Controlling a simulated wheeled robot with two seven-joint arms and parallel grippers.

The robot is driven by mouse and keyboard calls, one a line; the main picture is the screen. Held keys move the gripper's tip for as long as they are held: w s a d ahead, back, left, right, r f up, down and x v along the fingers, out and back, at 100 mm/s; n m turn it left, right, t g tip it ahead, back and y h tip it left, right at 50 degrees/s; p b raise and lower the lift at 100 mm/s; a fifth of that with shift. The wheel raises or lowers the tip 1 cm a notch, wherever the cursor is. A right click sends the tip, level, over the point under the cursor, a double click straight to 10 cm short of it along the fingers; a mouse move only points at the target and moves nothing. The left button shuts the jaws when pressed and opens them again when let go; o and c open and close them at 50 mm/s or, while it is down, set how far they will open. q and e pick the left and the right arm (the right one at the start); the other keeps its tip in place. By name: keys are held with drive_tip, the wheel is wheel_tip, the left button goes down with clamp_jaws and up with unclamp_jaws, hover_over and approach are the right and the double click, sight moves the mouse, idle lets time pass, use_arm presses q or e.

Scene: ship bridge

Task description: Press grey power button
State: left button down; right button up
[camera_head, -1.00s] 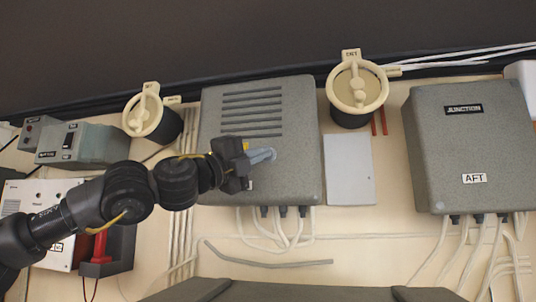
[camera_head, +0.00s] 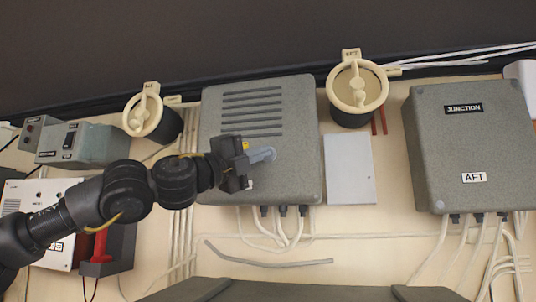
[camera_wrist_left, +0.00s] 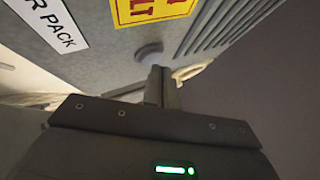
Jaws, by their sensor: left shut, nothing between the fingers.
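The round grey power button (camera_wrist_left: 149,52) sits on the face of a grey ribbed box (camera_head: 301,136), below its vent slots. In the head view the button is largely behind the fingertips. My left gripper (camera_head: 264,155) is shut and empty, its fingertips at the button. In the left wrist view the fingers (camera_wrist_left: 161,84) point at the button's lower edge; I cannot tell whether they touch it or whether it is pressed in. My right gripper is in neither view.
A white label ending in "PACK" (camera_wrist_left: 48,21) and a yellow label (camera_wrist_left: 150,9) are on the box. A plain grey panel (camera_head: 349,169) and a junction box (camera_head: 468,145) are to the right. Cream round fittings (camera_head: 357,88) stand above. Cables hang below.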

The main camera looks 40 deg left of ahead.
use_arm(q)
drive_tip(key=s+d+b, duration=0.2)
drive_tip(key=s+d, duration=0.1)
drive_tip(key=s, duration=0.2)
drive_tip(key=shift+s, duration=0.15)
idle(0.6)
